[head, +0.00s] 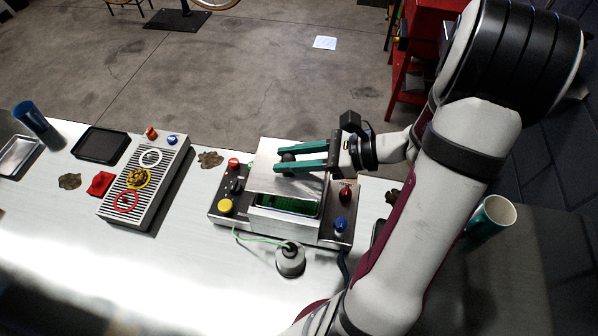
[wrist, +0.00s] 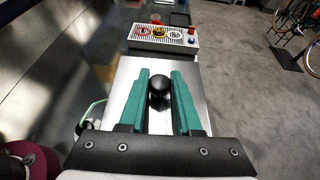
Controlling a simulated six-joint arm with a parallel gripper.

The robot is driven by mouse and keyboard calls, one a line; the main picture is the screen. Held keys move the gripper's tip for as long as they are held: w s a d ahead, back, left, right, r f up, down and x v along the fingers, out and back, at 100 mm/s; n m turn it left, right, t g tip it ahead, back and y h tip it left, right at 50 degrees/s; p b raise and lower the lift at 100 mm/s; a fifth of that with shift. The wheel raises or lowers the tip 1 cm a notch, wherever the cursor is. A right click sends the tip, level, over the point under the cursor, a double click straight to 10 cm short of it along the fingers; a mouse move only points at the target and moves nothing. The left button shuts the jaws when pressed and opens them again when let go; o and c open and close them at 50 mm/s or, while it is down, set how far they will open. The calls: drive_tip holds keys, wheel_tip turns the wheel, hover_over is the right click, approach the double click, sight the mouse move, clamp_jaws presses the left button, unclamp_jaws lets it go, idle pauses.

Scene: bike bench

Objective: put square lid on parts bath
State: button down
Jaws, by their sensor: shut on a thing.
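The square lid (head: 266,180) is a flat silver plate with a black knob (wrist: 159,92). My gripper (head: 280,158) has its two green fingers shut on this knob, one on each side; the gripper also shows in the wrist view (wrist: 160,76). The lid is over the back part of the parts bath (head: 335,208), a grey box with coloured knobs. The front strip of the bath's opening (head: 288,205), green inside, shows uncovered. Whether the lid touches the rim or hangs above it I cannot tell. The lid hides the rest of the opening.
A slatted box (head: 146,182) with coloured rings stands to the left. A black tray (head: 101,145) and a blue cup (head: 34,121) are farther left. A round grey pot (head: 290,260) with a green cable sits in front of the bath. A teal mug (head: 490,218) is right.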

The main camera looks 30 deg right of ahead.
drive_tip(key=shift+w+d+f+m+t, duration=0.1)
drive_tip(key=shift+f+m+t, duration=0.2)
drive_tip(key=shift+f, duration=2.75)
drive_tip(key=shift+d, duration=0.1)
drive_tip(key=shift+f, duration=0.6)
drive_tip(key=c, duration=0.5)
unclamp_jaws()
drive_tip(key=shift+d, duration=0.1)
